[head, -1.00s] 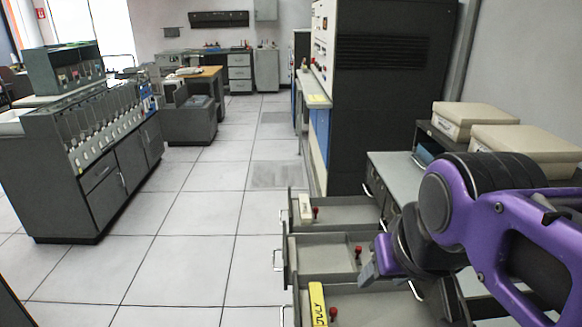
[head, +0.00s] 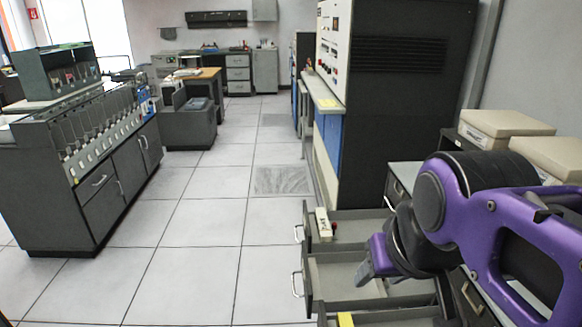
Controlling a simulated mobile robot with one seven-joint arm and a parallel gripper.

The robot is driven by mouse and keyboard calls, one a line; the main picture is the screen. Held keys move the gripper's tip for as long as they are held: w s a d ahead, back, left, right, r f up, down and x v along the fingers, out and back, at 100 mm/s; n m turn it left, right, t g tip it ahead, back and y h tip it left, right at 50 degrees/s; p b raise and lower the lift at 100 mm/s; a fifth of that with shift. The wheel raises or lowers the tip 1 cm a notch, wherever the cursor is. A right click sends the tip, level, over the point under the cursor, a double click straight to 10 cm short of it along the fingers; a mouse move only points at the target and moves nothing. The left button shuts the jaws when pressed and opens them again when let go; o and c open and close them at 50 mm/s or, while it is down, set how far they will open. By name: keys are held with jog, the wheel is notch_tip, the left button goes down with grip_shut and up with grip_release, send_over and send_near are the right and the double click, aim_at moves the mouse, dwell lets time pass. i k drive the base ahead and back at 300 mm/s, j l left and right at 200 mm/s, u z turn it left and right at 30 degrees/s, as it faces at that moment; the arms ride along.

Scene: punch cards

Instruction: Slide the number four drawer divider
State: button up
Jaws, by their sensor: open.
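Three pulled-out grey drawers show at the lower right in the head view. The middle drawer (head: 335,285) is partly hidden by my arm. A yellow divider (head: 345,320) in the nearest drawer is cut off by the bottom edge. I cannot read a number four on any divider. My gripper (head: 368,265) is open over the middle drawer, apart from the whitish divider; its fingertips are small and partly hidden.
A tall dark computer cabinet (head: 395,110) stands behind the drawers. Cream boxes (head: 505,125) sit on top of units at the right. A grey card machine (head: 70,185) stands at the left. The tiled floor (head: 200,240) between is clear.

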aim_at(333, 226)
jog(key=i+j, duration=2)
jog(key=i+j+z, duration=0.15)
jog(key=z, duration=0.2)
jog(key=i+j+z, duration=0.15)
jog(key=j+z, duration=0.2)
